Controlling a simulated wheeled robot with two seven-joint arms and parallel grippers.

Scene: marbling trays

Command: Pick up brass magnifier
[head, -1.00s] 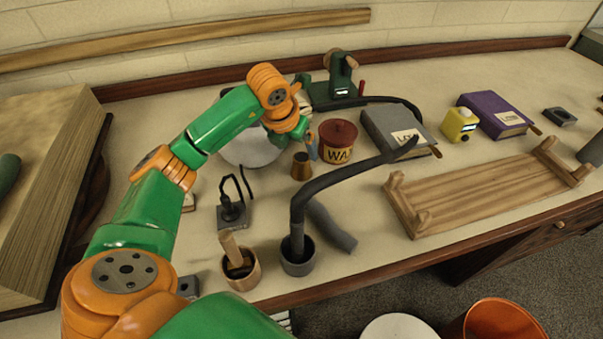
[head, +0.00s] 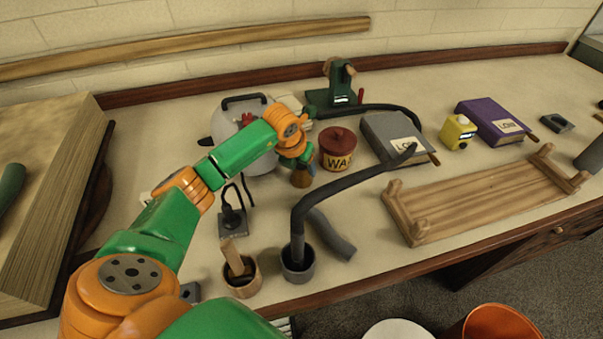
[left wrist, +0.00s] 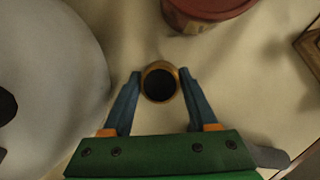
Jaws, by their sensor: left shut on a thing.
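The brass magnifier (head: 300,179) is a small brass, flared cylinder on the bench, left of the red-lidded pot. In the left wrist view its brass rim (left wrist: 146,91) rings a dark round top between the fingers. My left gripper (head: 309,162) has come down over it from above, and my own wrist hides its upper part in the head view. The blue fingers (left wrist: 161,76) are shut on it, one on each side. I cannot tell whether its base touches the bench. My right gripper is not in view.
The red-lidded pot (head: 337,160) stands close on the right. A large white kettle (head: 262,160) stands close on the left. A dark bent hose (head: 297,215) rises from a grey cup in front. A wooden rack (head: 470,200) lies to the right.

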